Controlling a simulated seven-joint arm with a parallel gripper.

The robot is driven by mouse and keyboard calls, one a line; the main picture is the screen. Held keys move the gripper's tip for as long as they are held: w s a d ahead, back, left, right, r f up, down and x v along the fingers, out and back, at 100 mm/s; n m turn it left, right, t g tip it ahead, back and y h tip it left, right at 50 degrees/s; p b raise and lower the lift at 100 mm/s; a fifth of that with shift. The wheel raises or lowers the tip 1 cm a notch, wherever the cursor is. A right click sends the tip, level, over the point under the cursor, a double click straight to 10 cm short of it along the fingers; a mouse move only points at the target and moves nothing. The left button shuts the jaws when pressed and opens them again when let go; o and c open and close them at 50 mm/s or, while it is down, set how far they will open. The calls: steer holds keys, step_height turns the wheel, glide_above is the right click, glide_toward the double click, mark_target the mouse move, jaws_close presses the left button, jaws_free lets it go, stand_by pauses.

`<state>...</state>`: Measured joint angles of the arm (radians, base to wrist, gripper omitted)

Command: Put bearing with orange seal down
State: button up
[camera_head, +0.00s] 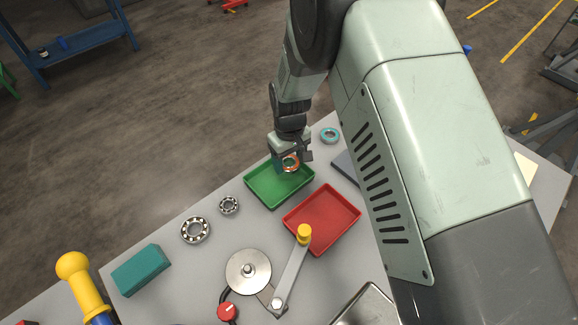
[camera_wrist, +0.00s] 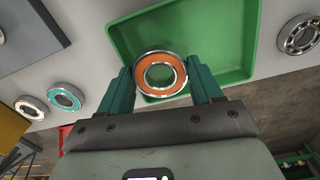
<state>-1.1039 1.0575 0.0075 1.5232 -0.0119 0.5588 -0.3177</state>
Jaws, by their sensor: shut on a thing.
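The bearing with orange seal (camera_head: 291,163) is a metal ring with an orange face. My gripper (camera_head: 292,160) is shut on it and holds it at the green tray (camera_head: 262,190), over its far part. In the wrist view the bearing (camera_wrist: 160,75) sits between the two teal fingers of my gripper (camera_wrist: 160,82), its orange face toward the camera. The green tray (camera_wrist: 225,50) lies behind it and looks empty otherwise. I cannot tell whether the bearing touches the tray floor.
A red tray (camera_head: 321,218) stands beside the green one. A teal-sealed bearing (camera_head: 329,135) lies beyond; two open ball bearings (camera_head: 195,230) (camera_head: 229,205) lie left. A teal block (camera_head: 141,270) and a round metal fixture with a yellow-knobbed lever (camera_head: 248,272) are nearer.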

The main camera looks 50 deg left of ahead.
mark_target(288, 169)
step_height(288, 169, down, 3)
steer(key=shift+s+f, duration=0.1)
steer(key=shift+f, duration=0.05)
steer(key=shift+s, duration=0.1)
steer(key=shift+f, duration=0.1)
steer(key=shift+s+f, duration=0.1)
steer(key=shift+f, duration=0.15)
steer(key=shift+w+d+f, duration=0.2)
steer(key=shift+f, duration=0.15)
steer(key=o, duration=1.1)
steer(key=shift+w+d, duration=0.15)
steer(key=shift+w, duration=0.15)
steer(key=shift+c, duration=0.2)
steer(key=r, duration=1.3)
steer(key=shift+s+a+r, duration=0.2)
steer(key=shift+a+r, duration=0.1)
